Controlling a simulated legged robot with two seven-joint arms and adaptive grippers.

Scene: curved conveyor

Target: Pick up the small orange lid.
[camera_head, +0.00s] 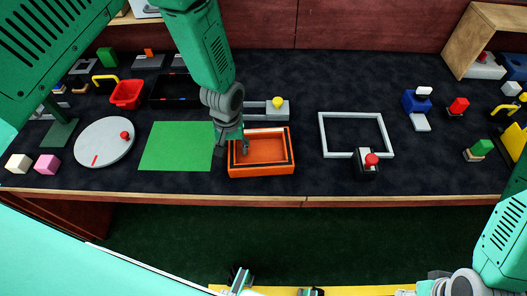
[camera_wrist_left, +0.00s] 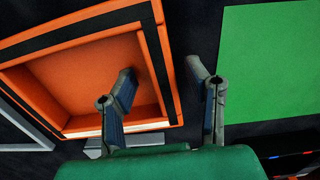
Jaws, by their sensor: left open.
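The only orange lid-like piece is a shallow rectangular orange tray (camera_head: 262,171) with a black band, its hollow side up. It lies near the front of the dark table and also shows in the left wrist view (camera_wrist_left: 85,82). No separate small lid shows. My left gripper (camera_head: 232,149) is open at the tray's left side. In the left wrist view, the gripper (camera_wrist_left: 162,88) has one finger over the tray's inside and the other beyond its wall, over the dark table. Contact cannot be told. My right arm comes in at the lower right; its gripper fingers do not show.
A green mat (camera_head: 176,147) lies left of the tray. A grey piece with a yellow knob (camera_head: 278,103) stands just behind it. A white square frame (camera_head: 321,134) and a red-knobbed block (camera_head: 367,166) lie to the right. The table's front edge (camera_head: 300,201) is close.

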